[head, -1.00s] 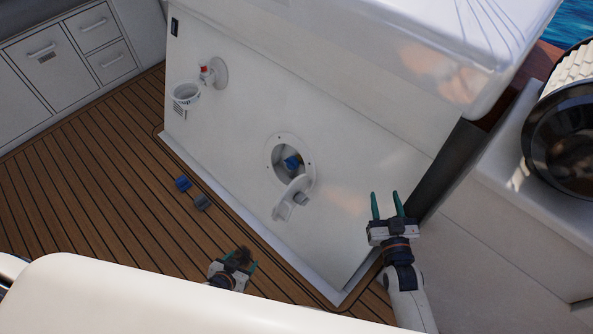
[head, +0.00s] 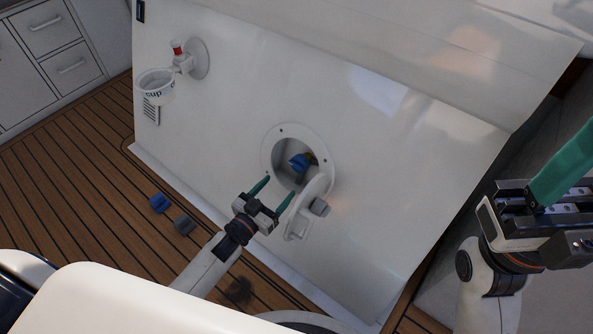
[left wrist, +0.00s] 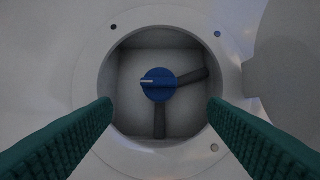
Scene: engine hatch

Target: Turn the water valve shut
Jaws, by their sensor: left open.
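The water valve is a round blue knob (head: 299,162) inside a round recess in the white panel. In the left wrist view the knob (left wrist: 160,90) is centred, with a pale pointer mark towards the left. Two dark pipes run from it, one down and one right and slightly up. My left gripper (head: 280,187) is open and empty in front of the recess, its fingers (left wrist: 160,125) on either side of the opening and apart from the knob. My right gripper (head: 562,168) is at the far right, with one green finger seen; its opening cannot be told.
The open hatch cover (head: 312,204) hangs at the recess's lower right, close to my left gripper. A cup holder (head: 156,86) and a red-topped fitting (head: 178,50) are on the panel's upper left. Blue (head: 159,202) and grey (head: 185,223) blocks lie on the wooden floor.

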